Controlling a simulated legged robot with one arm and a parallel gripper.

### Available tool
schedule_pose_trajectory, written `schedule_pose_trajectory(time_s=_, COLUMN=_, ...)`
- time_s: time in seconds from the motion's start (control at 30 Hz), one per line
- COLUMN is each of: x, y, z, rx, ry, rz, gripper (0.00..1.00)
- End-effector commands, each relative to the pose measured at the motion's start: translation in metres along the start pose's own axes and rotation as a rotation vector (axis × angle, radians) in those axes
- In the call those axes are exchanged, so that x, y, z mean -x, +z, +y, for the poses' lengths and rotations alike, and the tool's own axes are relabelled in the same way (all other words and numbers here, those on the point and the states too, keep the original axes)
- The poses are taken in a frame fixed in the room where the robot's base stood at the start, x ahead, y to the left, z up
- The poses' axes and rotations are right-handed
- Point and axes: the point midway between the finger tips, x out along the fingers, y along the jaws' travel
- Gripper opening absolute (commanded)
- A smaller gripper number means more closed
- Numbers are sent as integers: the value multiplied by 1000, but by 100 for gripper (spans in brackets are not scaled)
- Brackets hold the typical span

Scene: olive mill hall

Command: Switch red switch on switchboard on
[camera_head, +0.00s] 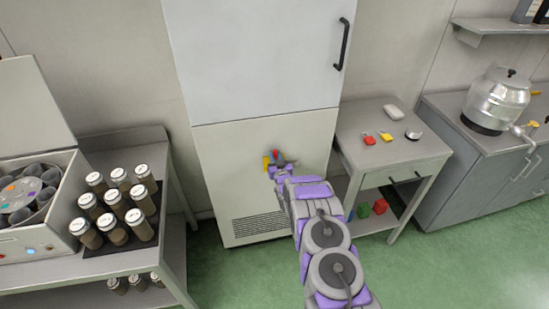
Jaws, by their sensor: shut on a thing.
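A tall pale cabinet (225,145) stands against the wall, with a light grey upper door and a cream lower panel. On the lower panel a small red switch (276,153) shows right at the fingertips, with a yellow part (266,163) just left of it. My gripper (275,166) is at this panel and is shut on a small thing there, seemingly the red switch. The fingers and my arm hide most of the contact, and the switch's position cannot be made out.
A small table (350,150) at right holds red and yellow pieces and round white things; colored blocks (380,206) lie on its lower shelf. A left bench (110,265) holds several jars and an open case (45,235). A metal urn (497,100) stands far right. Green floor shows between.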

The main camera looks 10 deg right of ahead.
Motion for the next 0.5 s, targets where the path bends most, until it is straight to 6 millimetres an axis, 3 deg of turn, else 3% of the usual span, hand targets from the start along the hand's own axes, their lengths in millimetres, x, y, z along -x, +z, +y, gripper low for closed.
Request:
schedule_pose_trajectory(time_s=0.03, x=4, y=10, z=1, rx=-5, ry=2, rz=-21, gripper=0)
schedule_pose_trajectory(time_s=0.3, x=4, y=11, z=1, rx=-5, ry=2, rz=-23, gripper=0)
schedule_pose_trajectory(time_s=0.33, x=4, y=11, z=1, rx=-5, ry=2, rz=-23, gripper=25)
schedule_pose_trajectory(time_s=0.5, x=4, y=7, z=1, rx=-3, ry=2, rz=-15, gripper=41)
